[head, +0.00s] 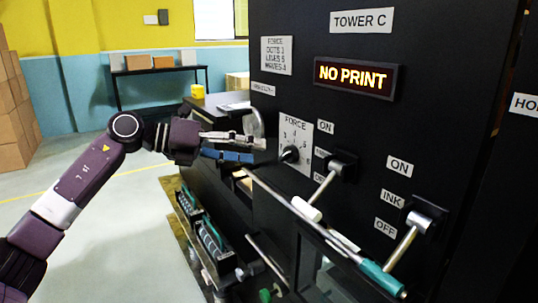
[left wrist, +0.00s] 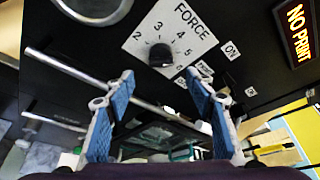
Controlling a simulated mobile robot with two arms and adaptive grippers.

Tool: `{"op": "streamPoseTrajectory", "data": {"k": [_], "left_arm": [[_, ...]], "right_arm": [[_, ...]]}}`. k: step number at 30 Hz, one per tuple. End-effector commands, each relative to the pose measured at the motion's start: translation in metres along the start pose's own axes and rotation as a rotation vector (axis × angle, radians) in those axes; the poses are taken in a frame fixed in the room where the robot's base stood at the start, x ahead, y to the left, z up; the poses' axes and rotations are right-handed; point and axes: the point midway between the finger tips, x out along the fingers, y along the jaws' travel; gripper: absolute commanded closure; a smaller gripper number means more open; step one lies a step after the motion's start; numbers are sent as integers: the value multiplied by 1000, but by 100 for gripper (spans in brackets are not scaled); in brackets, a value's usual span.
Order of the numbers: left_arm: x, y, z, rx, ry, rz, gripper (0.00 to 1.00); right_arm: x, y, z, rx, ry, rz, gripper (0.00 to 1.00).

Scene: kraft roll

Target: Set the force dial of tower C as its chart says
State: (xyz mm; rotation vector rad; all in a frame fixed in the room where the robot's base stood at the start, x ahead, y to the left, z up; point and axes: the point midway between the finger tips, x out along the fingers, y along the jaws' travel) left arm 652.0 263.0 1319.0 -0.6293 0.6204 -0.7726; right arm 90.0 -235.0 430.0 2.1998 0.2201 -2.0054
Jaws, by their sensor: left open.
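The force dial of tower C is a round black knob (head: 289,154) on a white plate headed FORCE (head: 295,128). In the left wrist view the knob (left wrist: 161,55) has the numbers 2, 3, 4 and 5 around it. Its pointer seems to lie near 3 or 4, but I cannot tell exactly. The chart (head: 277,55) is up and left of the dial; it seems to read dots 3, lines 5, waves 4. My left gripper (head: 260,150) is open and empty just left of the knob, its blue-padded fingers (left wrist: 160,80) apart. My right gripper is out of view.
The tower's display (head: 356,77) reads NO PRINT. Right of and below the dial are two levers (head: 327,183) (head: 405,240) with ON and other labels. A long bar with a teal end (head: 383,279) crosses the front below the dial. A label strip (head: 263,88) is unreadable.

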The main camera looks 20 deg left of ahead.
Motion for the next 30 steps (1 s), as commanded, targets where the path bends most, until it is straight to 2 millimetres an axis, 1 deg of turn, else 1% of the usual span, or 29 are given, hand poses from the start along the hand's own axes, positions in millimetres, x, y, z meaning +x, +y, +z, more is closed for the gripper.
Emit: {"op": "streamPoseTrajectory", "data": {"k": [1, 4, 7, 11, 25, 28, 30], "left_arm": [[-11, 1, 0, 0, 0, 3, 50], [-26, 1, 0, 1, 0, 2, 50], [-35, 0, -1, 0, 2, 1, 50], [-41, 0, -1, 0, 2, 0, 50], [-41, 0, -1, -1, 2, -2, 50], [-32, 7, -2, -39, -10, -26, 50], [-17, 19, -4, -111, -37, -68, 50]], "right_arm": [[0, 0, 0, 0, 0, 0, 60], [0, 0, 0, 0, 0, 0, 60], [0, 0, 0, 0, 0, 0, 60], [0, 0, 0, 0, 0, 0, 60], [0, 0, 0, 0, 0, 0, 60], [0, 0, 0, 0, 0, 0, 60], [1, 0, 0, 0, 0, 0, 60]]}}
